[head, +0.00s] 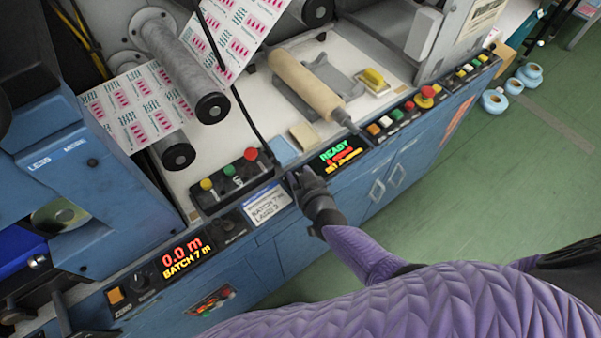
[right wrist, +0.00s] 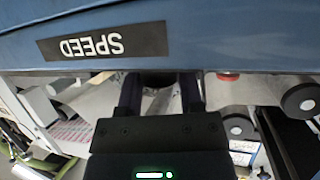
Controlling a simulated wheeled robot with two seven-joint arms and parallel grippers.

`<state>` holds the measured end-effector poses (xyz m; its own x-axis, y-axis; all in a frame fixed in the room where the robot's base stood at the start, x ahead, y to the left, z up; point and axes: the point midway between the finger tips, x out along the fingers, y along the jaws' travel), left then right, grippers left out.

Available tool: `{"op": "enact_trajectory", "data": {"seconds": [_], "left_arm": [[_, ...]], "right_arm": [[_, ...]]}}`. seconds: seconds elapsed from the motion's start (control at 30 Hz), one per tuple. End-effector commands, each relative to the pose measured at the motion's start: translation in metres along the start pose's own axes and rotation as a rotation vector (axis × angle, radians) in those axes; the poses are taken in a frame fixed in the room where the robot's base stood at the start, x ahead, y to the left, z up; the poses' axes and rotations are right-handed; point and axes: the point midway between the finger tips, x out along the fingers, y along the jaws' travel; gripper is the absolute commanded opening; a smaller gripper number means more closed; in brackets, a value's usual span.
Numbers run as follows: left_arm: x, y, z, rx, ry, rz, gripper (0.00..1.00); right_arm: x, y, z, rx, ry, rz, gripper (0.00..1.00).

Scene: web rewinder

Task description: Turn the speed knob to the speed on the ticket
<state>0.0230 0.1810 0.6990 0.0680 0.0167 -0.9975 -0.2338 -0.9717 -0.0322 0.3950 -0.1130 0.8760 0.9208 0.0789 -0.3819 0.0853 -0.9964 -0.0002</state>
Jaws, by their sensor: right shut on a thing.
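My right gripper (head: 297,178) is at the front panel, just left of the green and red READY display (head: 341,157). In the right wrist view, its two fingers (right wrist: 160,90) are shut on the dark speed knob (right wrist: 158,77), under the black SPEED label (right wrist: 103,46), which appears upside down. The gripper hides the knob in the head view. The ticket (head: 266,203) is a white card with dark print on the panel left of the gripper. Its small print is too blurred to read surely. My left gripper is not in view.
A control box (head: 236,180) with yellow, green and red buttons stands left of the gripper. A batch display (head: 187,257) reads 0.0 m, BATCH 7 m. A row of buttons with a red mushroom button (head: 426,92) lies to the right. Green floor (head: 500,180) is open in front.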

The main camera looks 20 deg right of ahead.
Motion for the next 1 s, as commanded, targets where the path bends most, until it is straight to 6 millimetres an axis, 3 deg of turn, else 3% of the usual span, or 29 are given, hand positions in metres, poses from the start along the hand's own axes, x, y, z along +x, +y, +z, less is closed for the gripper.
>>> {"op": "enact_trajectory", "data": {"seconds": [0.17, 0.2, 0.37, 0.8, 1.0], "left_arm": [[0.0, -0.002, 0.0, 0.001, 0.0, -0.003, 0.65], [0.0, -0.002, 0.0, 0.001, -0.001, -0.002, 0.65], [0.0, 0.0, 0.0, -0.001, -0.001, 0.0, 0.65], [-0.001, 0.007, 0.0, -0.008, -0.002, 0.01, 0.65], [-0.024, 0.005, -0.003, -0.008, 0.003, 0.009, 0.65]], "right_arm": [[-0.001, 0.0, 0.002, -0.001, -0.005, -0.002, 0.0], [-0.001, 0.0, 0.002, -0.001, -0.005, -0.002, 0.49], [0.0, 0.0, 0.002, -0.001, -0.004, -0.002, 0.81], [-0.001, 0.001, -0.001, -0.002, 0.002, 0.002, 0.81], [-0.034, 0.001, -0.005, -0.001, -0.001, 0.001, 0.81]]}}
